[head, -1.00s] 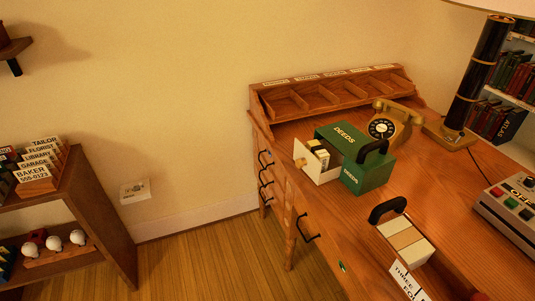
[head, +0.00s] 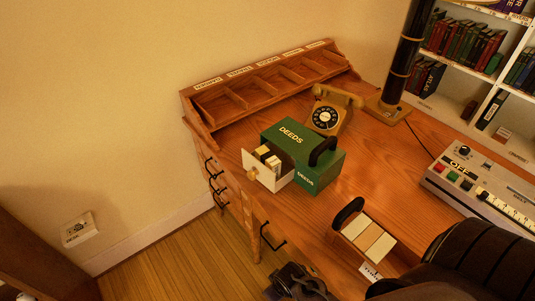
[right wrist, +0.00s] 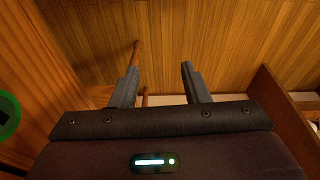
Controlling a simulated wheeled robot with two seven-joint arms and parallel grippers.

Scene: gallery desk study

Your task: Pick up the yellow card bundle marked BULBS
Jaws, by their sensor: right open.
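The green box (head: 305,160) marked DEEDS stands on the desk with its white-fronted drawer (head: 262,172) pulled out to the left. Small pale yellow and cream card bundles (head: 271,161) stand in that drawer. I cannot read BULBS on any of them. My right gripper (right wrist: 157,82) is open and empty in the right wrist view, over the wooden floor in front of the desk. A dark gripper part (head: 298,282), which looks like the same hand, shows at the bottom of the head view, below and apart from the drawer. My left gripper is not in view.
An open tray of pale blocks (head: 368,238) with a black handle is near the desk's front edge. A dial phone (head: 327,116), a pigeonhole rack (head: 270,85), a lamp column (head: 403,60) and a grey console (head: 485,185) stand around. Desk surface between box and console is clear.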

